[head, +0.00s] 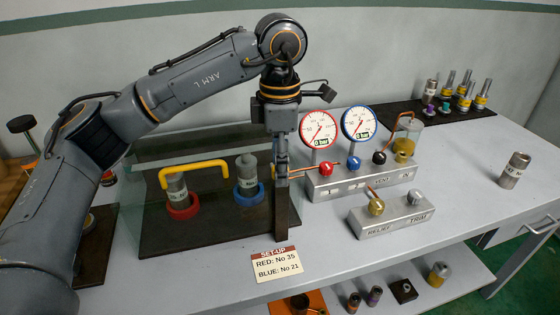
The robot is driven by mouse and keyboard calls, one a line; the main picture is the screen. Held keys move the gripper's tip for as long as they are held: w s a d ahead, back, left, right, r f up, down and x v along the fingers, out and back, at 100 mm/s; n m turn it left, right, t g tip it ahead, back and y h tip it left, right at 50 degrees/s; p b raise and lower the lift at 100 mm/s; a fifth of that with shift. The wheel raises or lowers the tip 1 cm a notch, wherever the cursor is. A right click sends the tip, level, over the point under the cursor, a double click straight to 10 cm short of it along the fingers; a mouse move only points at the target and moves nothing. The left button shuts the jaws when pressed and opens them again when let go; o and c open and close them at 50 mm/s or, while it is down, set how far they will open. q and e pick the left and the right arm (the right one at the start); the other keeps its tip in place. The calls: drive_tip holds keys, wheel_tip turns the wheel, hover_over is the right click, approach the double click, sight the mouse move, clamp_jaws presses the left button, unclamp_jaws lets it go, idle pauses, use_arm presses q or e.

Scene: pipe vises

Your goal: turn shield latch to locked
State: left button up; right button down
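A clear shield (140,195) with a yellow handle (193,168) stands in front of two vises on a dark base plate. Grey pipe pieces stand in the red vise (182,209) and the blue vise (249,195). A dark upright post (281,215) stands at the shield's right end. My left gripper (281,172) points down at the top of this post, seen edge-on, so its opening is not clear. A small yellow piece shows just left of its fingers. The shield latch is not clearly visible; the gripper covers the post's top. My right gripper is not in view.
Right of the post stands a grey manifold (345,185) with red (320,129) and blue (358,123) gauges. A relief/trim block (392,220) sits in front of it. A set-up card (277,265) is at the table's front edge. The right tabletop is mostly clear, with one loose fitting (515,170).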

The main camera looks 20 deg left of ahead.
use_arm(q)
wheel_tip(320, 180, up, 12)
idle(0.6)
